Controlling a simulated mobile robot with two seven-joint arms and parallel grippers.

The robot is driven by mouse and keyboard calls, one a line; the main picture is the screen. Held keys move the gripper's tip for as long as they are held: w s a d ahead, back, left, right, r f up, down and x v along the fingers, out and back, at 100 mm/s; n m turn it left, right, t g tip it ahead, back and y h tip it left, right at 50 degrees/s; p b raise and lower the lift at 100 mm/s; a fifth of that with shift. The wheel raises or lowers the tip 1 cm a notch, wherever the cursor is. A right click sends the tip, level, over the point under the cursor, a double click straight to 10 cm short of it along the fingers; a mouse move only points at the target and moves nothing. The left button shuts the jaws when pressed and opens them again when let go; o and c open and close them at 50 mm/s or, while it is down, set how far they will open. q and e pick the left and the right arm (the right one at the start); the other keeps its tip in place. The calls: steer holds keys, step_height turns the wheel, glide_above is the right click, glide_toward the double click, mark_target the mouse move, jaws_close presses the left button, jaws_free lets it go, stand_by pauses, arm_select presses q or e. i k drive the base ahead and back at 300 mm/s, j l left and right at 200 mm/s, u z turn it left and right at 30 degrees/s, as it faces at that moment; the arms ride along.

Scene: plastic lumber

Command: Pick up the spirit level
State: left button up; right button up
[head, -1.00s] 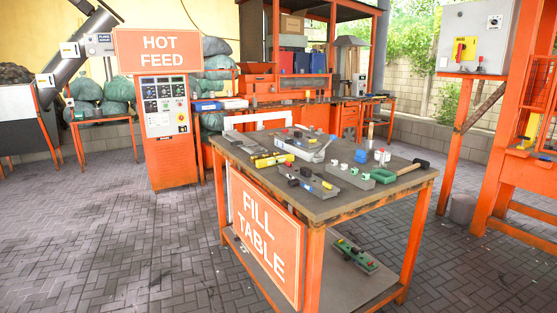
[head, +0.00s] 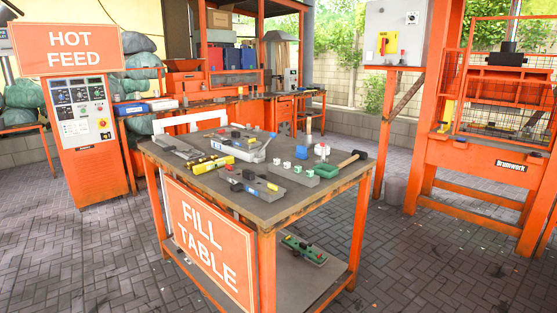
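A yellow bar-shaped tool (head: 208,163) lies flat on the top of the fill table (head: 275,211), toward its left side. It looks like the spirit level, but it is too small to be sure. Other tools and grey blocks lie close to it. Neither of my grippers is in view.
The table top also holds a grey tray (head: 243,150), a grey mould with a blue-marked tool (head: 252,184), white-topped pieces (head: 287,167) and a mallet (head: 350,159). A green tool (head: 303,250) lies on the lower shelf. Paved floor (head: 415,260) is free at the right.

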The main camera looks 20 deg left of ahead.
mark_target(210, 166)
steer(key=i+j+z, duration=0.1)
steer(key=j+z, duration=0.25)
steer(key=j, duration=0.35)
steer(key=j+z, duration=0.35)
steer(key=j, duration=0.35)
steer(key=j+z, duration=0.3)
steer(key=j, duration=0.4)
